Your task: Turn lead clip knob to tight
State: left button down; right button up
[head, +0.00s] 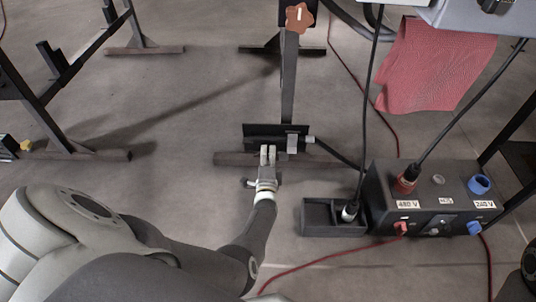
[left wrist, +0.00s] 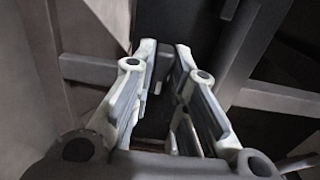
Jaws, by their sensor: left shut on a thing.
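My left gripper (head: 267,154) reaches in from the bottom to a dark plate (head: 252,133) at the foot of an upright post. Its fingers, also in the left wrist view (left wrist: 162,62), stand a small gap apart, shut on a small dark part (left wrist: 165,58) at their tips. This appears to be the lead clip knob; the fingers hide most of it, and its turn position cannot be read. A pale block (head: 292,144) and a grey cable connector (head: 310,139) sit just right of the fingertips.
A brown star-shaped knob (head: 299,17) is high on the post (head: 288,80). A black power box (head: 437,205) with 480 V and 240 V labels and a dark open tray (head: 318,216) stand at right. Cables cross there; a red cloth (head: 432,65) hangs behind.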

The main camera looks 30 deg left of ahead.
pick_arm(q)
jog(key=c, duration=1.4)
grip_release()
jog(key=shift+c, duration=0.2)
